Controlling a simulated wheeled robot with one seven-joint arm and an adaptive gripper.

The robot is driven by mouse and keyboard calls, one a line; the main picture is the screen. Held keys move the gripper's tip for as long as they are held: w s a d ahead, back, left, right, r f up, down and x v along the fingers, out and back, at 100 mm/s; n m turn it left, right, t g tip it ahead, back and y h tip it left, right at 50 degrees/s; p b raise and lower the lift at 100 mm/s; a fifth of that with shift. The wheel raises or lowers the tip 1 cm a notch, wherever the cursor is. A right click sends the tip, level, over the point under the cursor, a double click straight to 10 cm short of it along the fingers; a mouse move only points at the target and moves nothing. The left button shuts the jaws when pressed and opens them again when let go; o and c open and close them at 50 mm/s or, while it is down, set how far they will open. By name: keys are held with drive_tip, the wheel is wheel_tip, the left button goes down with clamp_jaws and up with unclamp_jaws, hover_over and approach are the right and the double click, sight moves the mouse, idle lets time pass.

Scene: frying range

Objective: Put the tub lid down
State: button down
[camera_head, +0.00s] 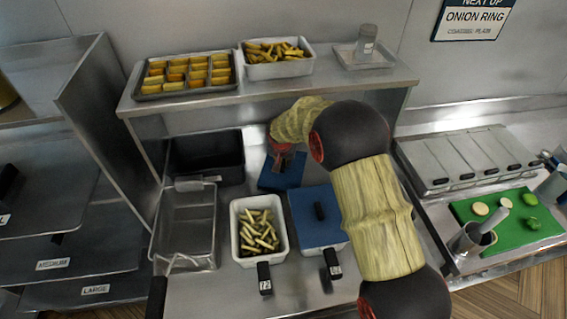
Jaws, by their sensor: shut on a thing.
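The blue tub lid (270,180) is behind the white tub of fries (237,232) and beneath my gripper (281,158). My gripper points down and is shut on the lid, most likely by its handle, which the fingers hide. I cannot tell whether the lid touches the counter or hangs just above it. The tub of fries is open at the top. A second white tub to its right wears a similar blue lid (305,228) with a black handle. My arm hides the area right of the held lid.
A black bin (222,165) and a wire basket (187,225) stand left of the lid. A raised shelf (330,85) above carries a tray of golden pieces, a tub of fries and a shaker. Lidded pans (470,155) and a green board (500,240) are right.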

sight(283, 168)
drive_tip(key=c, duration=1.9)
unclamp_jaws()
drive_tip(key=shift+o, duration=0.7)
drive_tip(key=shift+r, duration=0.15)
drive_tip(key=shift+s+r, duration=0.1)
drive_tip(key=shift+r, duration=0.2)
drive_tip(key=v, duration=0.4)
drive_tip(key=shift+s+r+p, duration=0.1)
drive_tip(key=shift+r+p, duration=0.2)
drive_tip(key=shift+r, duration=0.05)
drive_tip(key=s, duration=0.8)
drive_tip(key=s+a, duration=0.1)
drive_tip(key=s, duration=0.3)
drive_tip(key=shift+f, duration=0.25)
drive_tip(key=shift+d, duration=0.1)
